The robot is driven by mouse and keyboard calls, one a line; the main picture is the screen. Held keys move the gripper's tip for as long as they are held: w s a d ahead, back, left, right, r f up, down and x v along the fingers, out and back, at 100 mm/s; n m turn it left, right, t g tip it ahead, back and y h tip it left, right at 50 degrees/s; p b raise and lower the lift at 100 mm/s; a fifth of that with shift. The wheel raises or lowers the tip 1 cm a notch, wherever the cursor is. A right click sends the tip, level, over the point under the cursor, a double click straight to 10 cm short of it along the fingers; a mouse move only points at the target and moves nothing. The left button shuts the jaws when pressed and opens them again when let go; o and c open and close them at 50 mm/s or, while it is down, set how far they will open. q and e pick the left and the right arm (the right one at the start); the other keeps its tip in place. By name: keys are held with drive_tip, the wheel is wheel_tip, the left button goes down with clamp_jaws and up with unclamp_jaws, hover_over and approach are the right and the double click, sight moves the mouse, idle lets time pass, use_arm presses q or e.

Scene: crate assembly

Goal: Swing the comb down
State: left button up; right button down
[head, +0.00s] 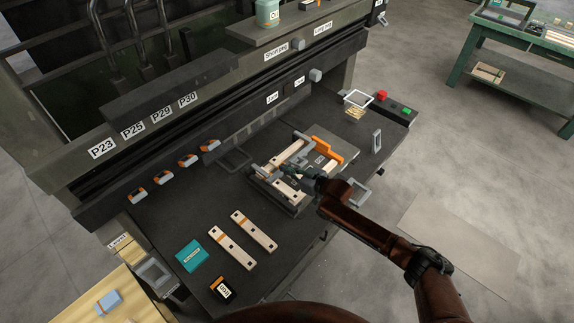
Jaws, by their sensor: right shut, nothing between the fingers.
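A jig (293,203) stands on the dark workbench, with pale wooden slats (290,190) lying in it. An orange angled part (327,154) sits at its back right, and a grey bar (302,140) runs along its back. I cannot tell for certain which of these parts is the comb, or its exact angle. My right gripper (298,174) is shut and empty, over the front right part of the jig. At this size I cannot tell whether it touches the jig. My left gripper is out of view.
Several orange and white items (189,161) line the back. A red button (382,96) is at the right end. Floor at right is open.

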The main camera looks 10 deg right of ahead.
sight(282, 174)
drive_tip(key=shift+d+f+b, duration=0.1)
drive_tip(key=shift+f+b, duration=0.25)
drive_tip(key=shift+f, duration=0.55)
drive_tip(key=shift+s+d+f+b, duration=0.1)
drive_tip(key=shift+s+f+b, duration=0.2)
drive_tip(key=shift+f, duration=0.35)
drive_tip(key=shift+s+d+f, duration=0.1)
drive_tip(key=shift+f, duration=0.35)
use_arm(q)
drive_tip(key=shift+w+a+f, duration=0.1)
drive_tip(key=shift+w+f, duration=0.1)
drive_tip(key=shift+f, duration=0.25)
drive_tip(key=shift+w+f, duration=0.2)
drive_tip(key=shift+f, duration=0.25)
use_arm(e)
drive_tip(key=shift+f, duration=0.1)
drive_tip(key=shift+s+d, duration=0.4)
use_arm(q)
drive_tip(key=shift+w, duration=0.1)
use_arm(e)
drive_tip(key=r+v, duration=0.2)
drive_tip(key=v, duration=0.9)
drive_tip(key=shift+w+a+r, duration=0.25)
drive_tip(key=shift+w, duration=0.1)
